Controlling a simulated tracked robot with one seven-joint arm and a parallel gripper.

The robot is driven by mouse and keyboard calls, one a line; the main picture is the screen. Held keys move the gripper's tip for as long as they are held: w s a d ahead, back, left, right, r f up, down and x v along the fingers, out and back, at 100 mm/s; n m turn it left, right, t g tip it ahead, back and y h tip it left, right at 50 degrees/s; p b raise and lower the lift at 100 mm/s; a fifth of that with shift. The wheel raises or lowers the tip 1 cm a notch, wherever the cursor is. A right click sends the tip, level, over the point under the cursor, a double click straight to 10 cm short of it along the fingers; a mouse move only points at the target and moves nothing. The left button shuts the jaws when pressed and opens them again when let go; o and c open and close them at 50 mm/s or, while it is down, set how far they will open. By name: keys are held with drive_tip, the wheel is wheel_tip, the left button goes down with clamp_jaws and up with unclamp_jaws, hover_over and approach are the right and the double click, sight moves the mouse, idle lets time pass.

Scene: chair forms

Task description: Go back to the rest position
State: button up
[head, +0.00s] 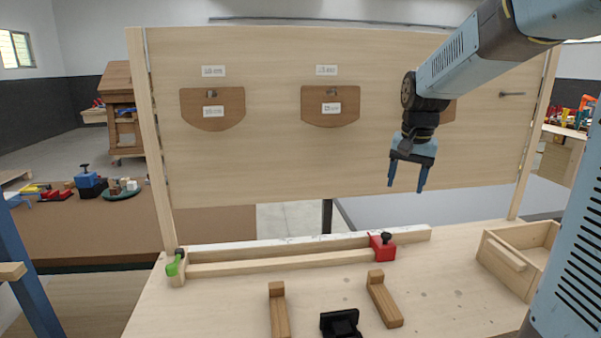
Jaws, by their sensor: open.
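My gripper (406,187) hangs from my blue arm in front of the upright wooden board (270,100), right of its middle. Its two blue fingers point down, spread apart, with nothing between them. It is well above the workbench (450,275) and touches nothing that I can see. Two brown chair forms (212,121) (330,118) hang on the board under small white labels. A third brown form (448,112) is mostly hidden behind my arm.
A bare peg (512,94) sticks out at the board's right. On the bench are a long wooden rail with a green clamp (174,266) and a red clamp (382,247), two brown wooden blocks (279,312) (384,300), a black fixture (340,323) and an open wooden box (515,262).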

drive_tip(key=s+a+n+t, duration=0.1)
drive_tip(key=s+n+t, duration=0.2)
drive_tip(key=s, duration=2)
drive_tip(key=shift+s+a+r+n+t, duration=0.15)
drive_tip(key=shift+a+r+n+t, duration=0.2)
drive_tip(key=shift+n, duration=0.65)
drive_tip(key=shift+f, duration=0.1)
